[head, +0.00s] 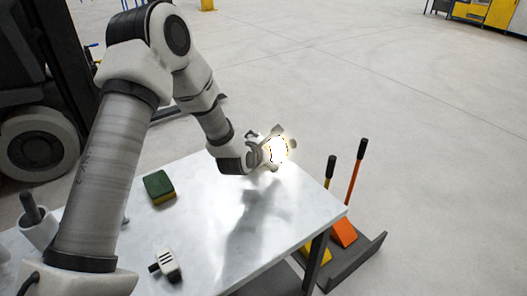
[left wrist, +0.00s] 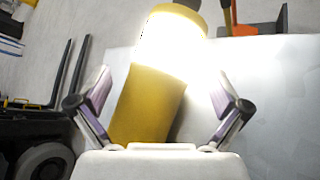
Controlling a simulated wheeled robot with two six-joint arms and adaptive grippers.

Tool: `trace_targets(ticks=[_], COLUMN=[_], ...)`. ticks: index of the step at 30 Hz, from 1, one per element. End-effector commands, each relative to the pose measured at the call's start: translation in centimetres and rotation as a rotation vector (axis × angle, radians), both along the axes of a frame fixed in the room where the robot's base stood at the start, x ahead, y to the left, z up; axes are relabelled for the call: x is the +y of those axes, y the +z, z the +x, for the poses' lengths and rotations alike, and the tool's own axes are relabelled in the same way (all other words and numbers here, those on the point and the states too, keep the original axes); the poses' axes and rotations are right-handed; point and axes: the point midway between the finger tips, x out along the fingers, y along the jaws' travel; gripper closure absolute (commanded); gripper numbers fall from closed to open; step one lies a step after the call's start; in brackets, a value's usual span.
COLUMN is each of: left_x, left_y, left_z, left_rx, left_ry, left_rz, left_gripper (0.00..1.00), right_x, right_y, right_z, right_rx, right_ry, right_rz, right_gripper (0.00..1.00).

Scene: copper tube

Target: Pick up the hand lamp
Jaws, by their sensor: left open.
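The hand lamp (left wrist: 146,105) is a yellow cylinder with a brightly glowing section near its far end. In the left wrist view it lies slanted between the two spread fingers. In the head view the lamp's glow (head: 279,150) shows at the tip of my left arm, and its body is mostly hidden by the gripper. My left gripper (head: 270,150) is open around the lamp, over the far right part of the table. Its fingers (left wrist: 160,105) stand either side of the yellow body, with a visible gap on the right. Glare hides part of the right side. My right gripper is not in view.
The white table (head: 205,215) also holds a green and yellow sponge (head: 159,188) and a small white and black device (head: 168,264). Beyond the right edge, a dark floor tray (head: 352,268) holds two long-handled tools, one orange (head: 343,232). A dark vehicle with a wheel (head: 42,145) stands left.

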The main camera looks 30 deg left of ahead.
Motion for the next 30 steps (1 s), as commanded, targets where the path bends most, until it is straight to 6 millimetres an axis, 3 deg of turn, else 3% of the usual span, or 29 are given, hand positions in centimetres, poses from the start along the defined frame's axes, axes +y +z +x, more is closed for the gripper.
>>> trace_targets(ticks=[1,6,7,19,21,27,30], left_x=[0.0,0.0,0.0,0.0,0.0,0.1,2.0], left_y=[0.0,0.0,-0.1,0.4,1.1,3.9,3.8], left_z=[0.0,0.0,-0.1,-0.1,-0.1,-0.1,-1.5], left_rx=[0.0,0.001,0.001,0.003,0.0,-0.003,-0.001], left_ry=[0.0,0.001,0.0,0.001,0.002,0.003,0.007], left_rz=[0.0,-0.001,-0.001,-0.002,-0.002,-0.004,-0.01], left_gripper=[0.11,0.71,0.74,0.75,0.94,0.98,0.98], right_x=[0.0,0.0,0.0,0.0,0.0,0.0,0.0], right_y=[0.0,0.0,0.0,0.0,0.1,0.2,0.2], right_z=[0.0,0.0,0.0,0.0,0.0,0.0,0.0], right_rx=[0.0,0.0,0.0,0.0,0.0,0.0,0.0], right_ry=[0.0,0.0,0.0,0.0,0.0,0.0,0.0], right_rz=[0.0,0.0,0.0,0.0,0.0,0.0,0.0], right_gripper=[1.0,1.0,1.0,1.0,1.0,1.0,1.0])
